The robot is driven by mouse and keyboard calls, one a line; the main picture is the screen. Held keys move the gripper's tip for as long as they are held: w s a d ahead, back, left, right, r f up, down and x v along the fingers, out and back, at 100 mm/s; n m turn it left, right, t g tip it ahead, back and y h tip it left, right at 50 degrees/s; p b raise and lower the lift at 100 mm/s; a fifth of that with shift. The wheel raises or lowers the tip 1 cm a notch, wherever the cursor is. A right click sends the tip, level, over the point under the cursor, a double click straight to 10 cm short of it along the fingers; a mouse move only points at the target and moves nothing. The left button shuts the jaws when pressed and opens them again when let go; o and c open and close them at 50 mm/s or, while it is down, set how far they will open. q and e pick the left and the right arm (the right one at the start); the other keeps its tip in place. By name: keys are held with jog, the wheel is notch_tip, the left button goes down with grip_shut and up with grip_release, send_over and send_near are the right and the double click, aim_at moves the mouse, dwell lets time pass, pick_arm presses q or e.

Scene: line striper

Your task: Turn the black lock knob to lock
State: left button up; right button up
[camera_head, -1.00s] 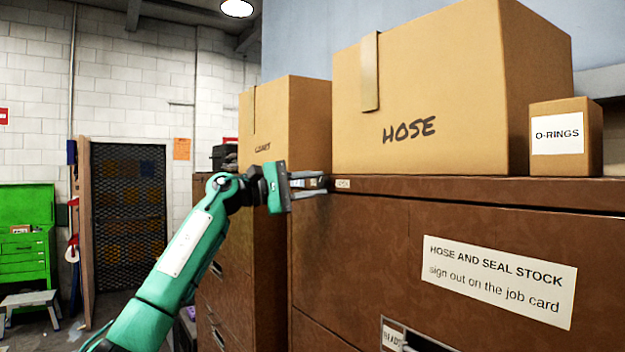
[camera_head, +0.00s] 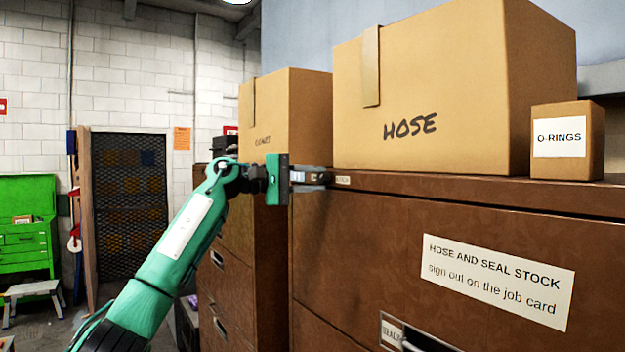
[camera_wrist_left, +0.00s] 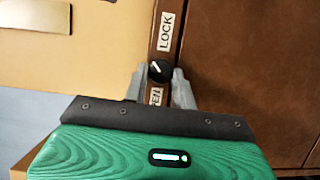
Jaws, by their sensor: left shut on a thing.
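The black lock knob (camera_wrist_left: 158,71) shows in the left wrist view, on the brown cabinet's front top strip. It bears a short white slanted mark. A "LOCK" label (camera_wrist_left: 166,31) is on one side of it, and an "OPEN" label (camera_wrist_left: 155,97) is on the other, partly hidden. My right gripper is not in view.
The brown cabinet (camera_head: 365,235) has a "HOSE AND SEAL STOCK" sign. A large "HOSE" box (camera_head: 440,90) and an "O-RINGS" box (camera_head: 567,160) stand on top. Another cardboard box (camera_head: 290,110) stands behind the gripper. The floor at left is partly open.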

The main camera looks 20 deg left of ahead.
pick_arm(q)
jog(key=o, duration=1)
jog(key=shift+s+a+f, duration=0.1)
jog(key=shift+s+a, duration=0.05)
jog(key=shift+a, duration=0.15)
jog(key=b+v, duration=0.5)
jog(key=v, duration=0.8)
jog(key=shift+b, duration=0.35)
